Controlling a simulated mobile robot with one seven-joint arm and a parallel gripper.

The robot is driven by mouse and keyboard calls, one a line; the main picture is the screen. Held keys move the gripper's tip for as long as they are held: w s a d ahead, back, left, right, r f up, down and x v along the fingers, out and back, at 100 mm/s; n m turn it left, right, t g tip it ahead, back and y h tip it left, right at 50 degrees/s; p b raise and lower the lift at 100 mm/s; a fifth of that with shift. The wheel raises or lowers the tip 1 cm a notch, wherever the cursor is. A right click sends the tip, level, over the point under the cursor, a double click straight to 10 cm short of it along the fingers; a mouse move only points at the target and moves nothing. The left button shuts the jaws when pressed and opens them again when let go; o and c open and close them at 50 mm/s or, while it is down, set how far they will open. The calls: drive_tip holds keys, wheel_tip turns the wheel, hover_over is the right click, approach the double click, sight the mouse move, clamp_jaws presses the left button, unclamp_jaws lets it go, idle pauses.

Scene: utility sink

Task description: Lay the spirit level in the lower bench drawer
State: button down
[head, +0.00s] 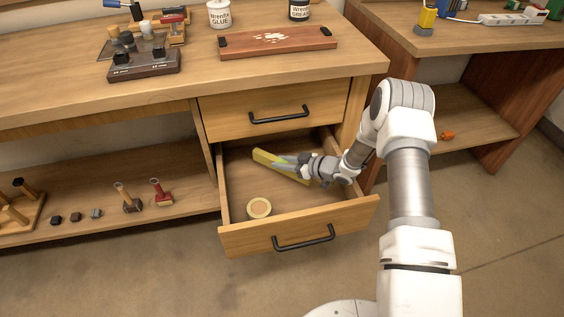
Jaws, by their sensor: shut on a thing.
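The lower bench drawer (245,239) is pulled out below a shut upper drawer. The spirit level (266,158) is a yellow bar inside the drawer's outline, slanting from back left toward the middle right. My gripper (285,164) is shut on the level, reaching in from the right over the drawer's side. Part of the level is hidden behind my gripper. I cannot tell whether the level touches the drawer floor.
A round pale-yellow item (259,208) lies near the drawer's front. The upper drawer (277,111) overhangs the back. Bare drawer floor shows at left and middle.

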drive_tip(key=c, duration=0.6)
unclamp_jaws()
drive_tip(key=shift+f, duration=0.15)
drive_tip(key=shift+c, duration=0.2)
